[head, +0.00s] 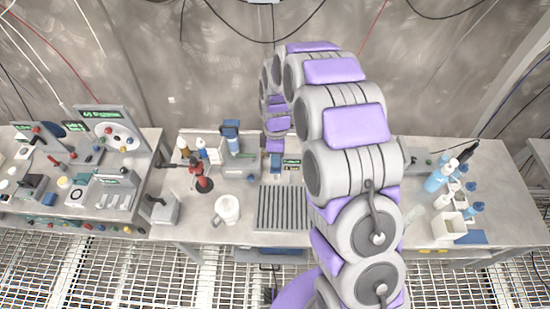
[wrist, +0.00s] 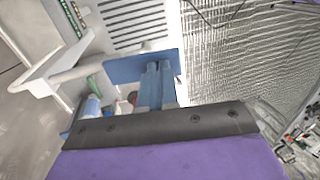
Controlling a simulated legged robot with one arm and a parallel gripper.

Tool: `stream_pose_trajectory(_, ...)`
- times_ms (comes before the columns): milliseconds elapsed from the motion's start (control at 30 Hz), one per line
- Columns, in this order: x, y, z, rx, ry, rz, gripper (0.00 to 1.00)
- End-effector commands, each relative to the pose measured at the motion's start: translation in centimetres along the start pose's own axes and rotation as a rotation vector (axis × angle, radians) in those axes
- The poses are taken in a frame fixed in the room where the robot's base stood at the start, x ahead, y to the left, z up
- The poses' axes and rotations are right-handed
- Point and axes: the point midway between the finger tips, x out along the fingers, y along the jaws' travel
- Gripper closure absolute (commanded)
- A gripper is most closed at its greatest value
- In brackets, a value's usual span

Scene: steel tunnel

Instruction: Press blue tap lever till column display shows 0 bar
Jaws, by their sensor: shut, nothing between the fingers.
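In the wrist view a flat blue plate (wrist: 122,70), which looks like the tap lever, joins a pale tube (wrist: 85,66) that runs left to a white spout end. My gripper (wrist: 157,68) has its blue-grey fingers together and empty, overlapping the blue plate; I cannot tell whether they touch it. A panel with a green-lit display (wrist: 72,18) is at the upper left; its text is unreadable. In the head view a small green display (head: 291,162) sits behind the drain grille, also too small to read. My fingertips are not clear there, at the arm's far end.
A slatted drain grille (head: 283,208) lies in the bench. A white mug (head: 227,210) and a red stand (head: 203,184) are to its left. Blue bottles (head: 437,178) and white boxes (head: 450,222) stand at the right. The back wall is close behind the bench.

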Motion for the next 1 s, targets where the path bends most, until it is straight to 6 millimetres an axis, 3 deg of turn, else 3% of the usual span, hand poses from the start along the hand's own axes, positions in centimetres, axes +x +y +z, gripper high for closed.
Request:
stream_pose_trajectory(433,1.9,-0.8,0.0,-0.002,-0.003,0.231,1.0)
stream_pose_trajectory(1000,1.6,-0.7,0.0,-0.001,-0.002,0.227,1.0)
